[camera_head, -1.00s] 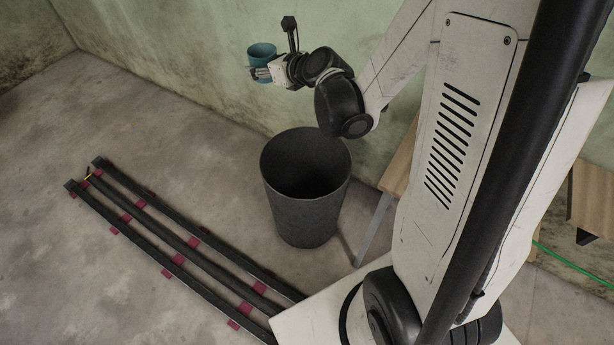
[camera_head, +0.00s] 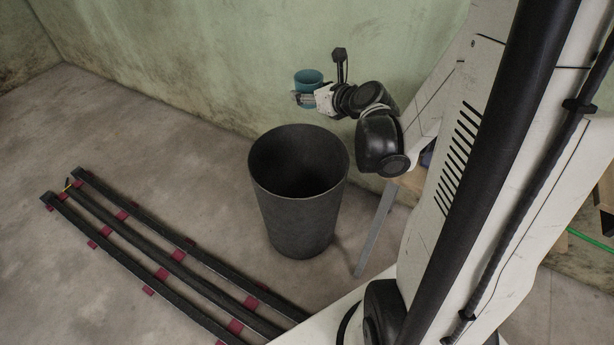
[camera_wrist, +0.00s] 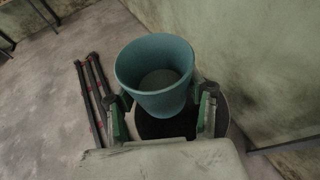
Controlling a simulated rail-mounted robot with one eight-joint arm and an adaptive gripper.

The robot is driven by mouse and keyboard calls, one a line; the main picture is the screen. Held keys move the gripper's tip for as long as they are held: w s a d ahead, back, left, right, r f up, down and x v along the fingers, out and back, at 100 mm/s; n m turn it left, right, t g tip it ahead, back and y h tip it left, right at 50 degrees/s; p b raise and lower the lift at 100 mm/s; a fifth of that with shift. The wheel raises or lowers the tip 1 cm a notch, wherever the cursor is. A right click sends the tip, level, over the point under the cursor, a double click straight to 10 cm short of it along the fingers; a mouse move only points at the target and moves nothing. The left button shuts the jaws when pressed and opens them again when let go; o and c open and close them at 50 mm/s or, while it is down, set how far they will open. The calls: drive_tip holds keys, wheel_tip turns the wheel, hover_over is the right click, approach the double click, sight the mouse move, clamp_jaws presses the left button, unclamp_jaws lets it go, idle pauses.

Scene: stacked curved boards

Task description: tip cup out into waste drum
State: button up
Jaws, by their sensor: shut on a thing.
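A teal cup (camera_head: 308,80) is held upright by my gripper (camera_head: 308,97), which is shut on it. In the wrist view the cup (camera_wrist: 155,75) sits between the two fingers of my gripper (camera_wrist: 161,112), and its inside looks pale at the bottom, though I cannot tell what is in it. The waste drum (camera_head: 297,215) is a tall dark grey open bin on the floor. In the head view the cup appears above and behind the drum's rim. In the wrist view the drum (camera_wrist: 222,118) shows partly behind the cup.
Long dark rails with red blocks (camera_head: 163,273) lie on the floor at the left and also show in the wrist view (camera_wrist: 90,95). A green stained wall (camera_head: 200,60) stands behind the drum. A table leg (camera_head: 376,228) is right of the drum.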

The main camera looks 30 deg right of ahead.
drive_tip(key=s+d+f+m+h+b, duration=0.1)
drive_tip(key=s+d+f+b, duration=0.3)
drive_tip(key=f+b, duration=0.1)
drive_tip(key=s+d+f+h+b, duration=0.1)
drive_tip(key=s+d+f+b, duration=0.2)
drive_tip(key=f+b, duration=0.3)
drive_tip(key=shift+s+d+f+m, duration=0.4)
drive_tip(key=shift+f, duration=0.35)
drive_tip(key=shift+f, duration=0.1)
drive_tip(key=w+a+f+n+g+h+b, duration=0.1)
drive_tip(key=w+f+g+b, duration=0.1)
drive_tip(key=f, duration=0.5)
drive_tip(key=w+a+f+n+g+h+b, duration=0.1)
drive_tip(key=w+f+g+b, duration=0.1)
drive_tip(key=f+g, duration=0.2)
wheel_tip(320, 180, down, 4)
drive_tip(key=shift+w+r+g+b, duration=0.2)
drive_tip(key=shift+g+b, duration=0.1)
drive_tip(key=shift+b, duration=0.1)
drive_tip(key=shift+w+a+r+n+g+h+p, duration=0.1)
drive_tip(key=shift+r+n+g+h+p, duration=0.25)
drive_tip(key=shift+g+p, duration=0.5)
drive_tip(key=shift+w+r+n+g+h+p, duration=0.2)
drive_tip(key=shift+r+g+p, duration=0.3)
drive_tip(key=shift+p, duration=0.5)
